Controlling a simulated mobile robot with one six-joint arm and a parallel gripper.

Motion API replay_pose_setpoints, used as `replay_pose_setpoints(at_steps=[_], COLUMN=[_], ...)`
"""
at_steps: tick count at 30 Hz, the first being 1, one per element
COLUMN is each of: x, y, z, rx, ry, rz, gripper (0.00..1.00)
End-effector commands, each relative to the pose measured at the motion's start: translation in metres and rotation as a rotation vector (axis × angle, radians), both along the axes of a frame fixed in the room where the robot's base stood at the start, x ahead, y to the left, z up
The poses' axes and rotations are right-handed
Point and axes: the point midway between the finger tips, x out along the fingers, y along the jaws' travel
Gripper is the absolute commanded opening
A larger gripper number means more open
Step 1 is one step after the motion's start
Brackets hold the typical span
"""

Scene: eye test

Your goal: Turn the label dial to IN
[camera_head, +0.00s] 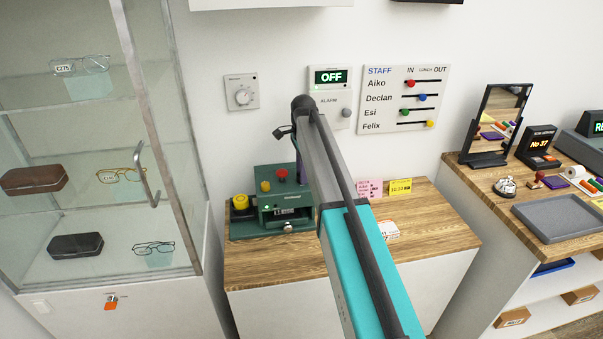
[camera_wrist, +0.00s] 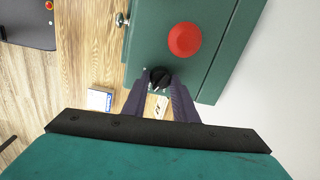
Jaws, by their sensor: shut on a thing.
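The green label machine (camera_head: 283,219) stands on the wooden counter, with a red button (camera_head: 281,174) and a yellow knob on top. In the wrist view a small black dial (camera_wrist: 159,75) with a pale mark sits at the edge of the machine's green top (camera_wrist: 150,45), close to the red button (camera_wrist: 185,39). My gripper (camera_wrist: 161,83) is shut on the black dial, one dark purple finger on each side. The words around the dial cannot be read, so its setting is unclear. In the head view my arm hides the dial and most of my gripper.
A yellow roll (camera_head: 240,202) is at the machine's left. A pink card (camera_head: 369,189) and a yellow card (camera_head: 400,187) stand to the right on the counter (camera_head: 440,228). A glass cabinet (camera_head: 95,120) is at left. The wall holds a thermostat (camera_head: 241,92) and staff board (camera_head: 403,98).

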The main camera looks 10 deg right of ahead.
Motion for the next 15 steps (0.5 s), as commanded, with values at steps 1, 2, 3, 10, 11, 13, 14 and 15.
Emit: replay_pose_setpoints(at_steps=[1, 2, 3, 10, 11, 13, 14, 15], x=[-0.0002, -0.0002, 0.0000, 0.0005, 0.0006, 0.0008, 0.0009, 0.0010], y=[0.0001, 0.0001, 0.0001, 0.0004, 0.0003, 0.0003, 0.0003, 0.0003], z=[0.0001, 0.0001, 0.0001, 0.0001, 0.0001, 0.0001, 0.0002, 0.0002], rx=[0.000, 0.000, 0.000, 0.001, 0.001, 0.001, 0.001, 0.001], ry=[0.001, 0.001, 0.001, 0.001, 0.001, 0.001, 0.001, 0.001], rz=[0.014, 0.026, 0.044, 0.187, 0.210, 0.269, 0.296, 0.332], gripper=[0.03, 0.03, 0.03, 0.03, 0.03, 0.03, 0.03, 0.03])
